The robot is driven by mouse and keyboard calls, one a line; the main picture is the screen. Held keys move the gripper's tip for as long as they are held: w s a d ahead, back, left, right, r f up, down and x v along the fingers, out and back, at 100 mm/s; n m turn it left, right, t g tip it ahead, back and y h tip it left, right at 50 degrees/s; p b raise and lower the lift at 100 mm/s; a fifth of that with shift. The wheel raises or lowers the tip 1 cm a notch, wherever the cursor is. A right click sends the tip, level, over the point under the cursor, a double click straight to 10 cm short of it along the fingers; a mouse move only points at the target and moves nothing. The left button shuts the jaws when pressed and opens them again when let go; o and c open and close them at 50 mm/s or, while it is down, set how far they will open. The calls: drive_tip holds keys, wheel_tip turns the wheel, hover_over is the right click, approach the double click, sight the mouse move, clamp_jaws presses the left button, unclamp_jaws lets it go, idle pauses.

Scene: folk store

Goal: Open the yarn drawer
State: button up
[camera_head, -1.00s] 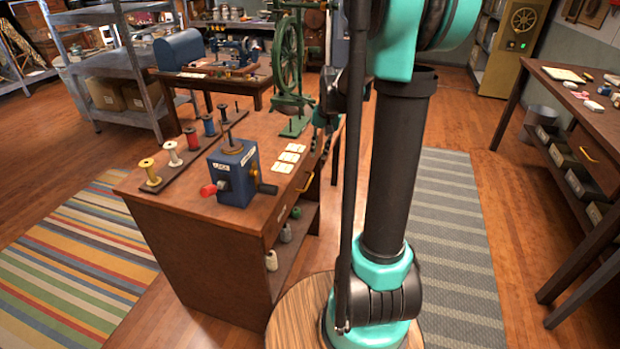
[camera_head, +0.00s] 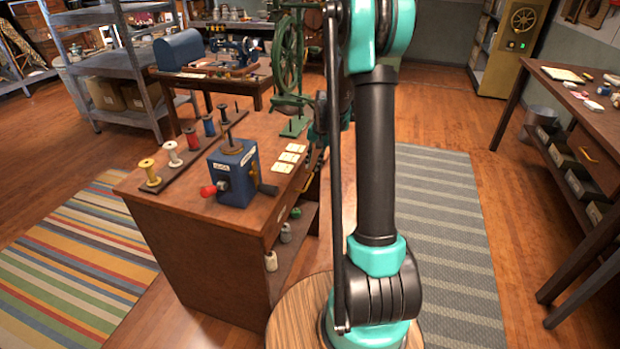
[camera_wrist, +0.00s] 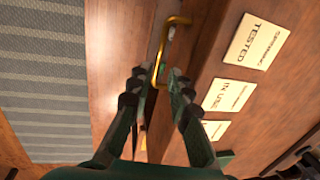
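The yarn drawer's front (camera_wrist: 205,45) shows in the wrist view as a narrow wooden face beside the table top. A curved brass handle (camera_wrist: 162,40) stands out from it. My gripper (camera_wrist: 156,78) is open and empty, its two dark fingers spread and pointing at the handle's lower part. Whether a finger touches the handle cannot be told. In the head view, the wooden bench (camera_head: 200,215) stands left of my arm, which hides much of the gripper and drawer front.
Paper cards (camera_wrist: 255,42) lie on the bench top beside the drawer. A blue crank box (camera_head: 233,175) and a rack of thread spools (camera_head: 172,152) stand on the bench. A green wheel (camera_head: 290,55) rises behind. A grey striped rug (camera_head: 440,220) lies clear at right.

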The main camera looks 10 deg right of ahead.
sight(309, 181)
drive_tip(key=f, duration=0.4)
drive_tip(key=a+f, duration=0.1)
drive_tip(key=f, duration=0.2)
drive_tip(key=shift+w+a, duration=0.1)
drive_tip(key=shift+w, duration=0.2)
clamp_jaws()
